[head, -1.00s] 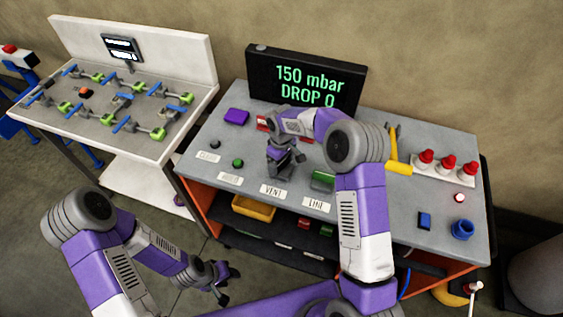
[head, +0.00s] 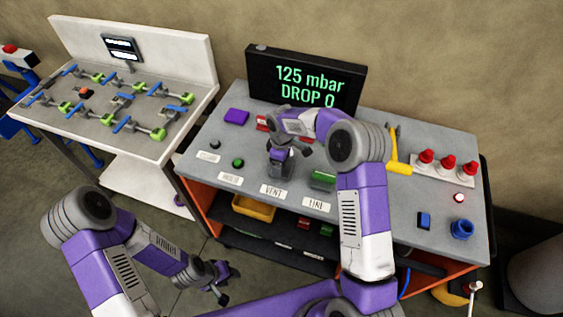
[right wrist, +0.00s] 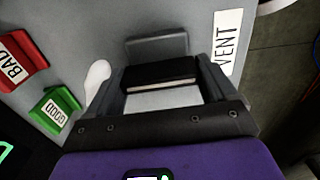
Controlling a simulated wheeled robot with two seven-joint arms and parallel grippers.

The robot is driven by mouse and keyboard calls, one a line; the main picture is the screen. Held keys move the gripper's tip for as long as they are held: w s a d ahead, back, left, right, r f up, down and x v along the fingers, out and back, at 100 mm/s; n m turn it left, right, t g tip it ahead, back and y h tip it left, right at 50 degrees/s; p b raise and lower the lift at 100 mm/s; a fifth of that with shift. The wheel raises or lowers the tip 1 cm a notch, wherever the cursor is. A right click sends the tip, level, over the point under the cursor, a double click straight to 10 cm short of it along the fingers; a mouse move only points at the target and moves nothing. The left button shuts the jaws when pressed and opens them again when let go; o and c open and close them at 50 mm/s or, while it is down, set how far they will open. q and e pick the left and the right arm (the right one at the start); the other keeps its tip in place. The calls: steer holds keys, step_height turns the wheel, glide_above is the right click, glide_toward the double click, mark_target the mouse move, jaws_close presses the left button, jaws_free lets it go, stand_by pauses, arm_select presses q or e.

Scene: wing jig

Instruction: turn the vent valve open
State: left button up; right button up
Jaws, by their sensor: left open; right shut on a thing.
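The vent valve (right wrist: 160,72) shows in the right wrist view as a dark block-shaped handle between my fingers, beside the VENT label (right wrist: 227,42). My right gripper (right wrist: 162,88) is shut on this handle. In the head view my right gripper (head: 281,170) points down at the bench, just behind the VENT label (head: 272,191), and hides most of the valve. The display (head: 307,86) reads 125 mbar, DROP 0. My left gripper (head: 221,288) is open and empty, low in front of the bench.
A white-topped table (head: 60,120) with clamps stands at left.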

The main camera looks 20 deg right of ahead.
steer(key=o, duration=0.8)
steer(key=shift+o, duration=0.2)
steer(key=shift+r, duration=0.1)
step_height(320, 180, up, 8)
steer(key=shift+f, duration=0.25)
steer(key=shift+r, duration=0.1)
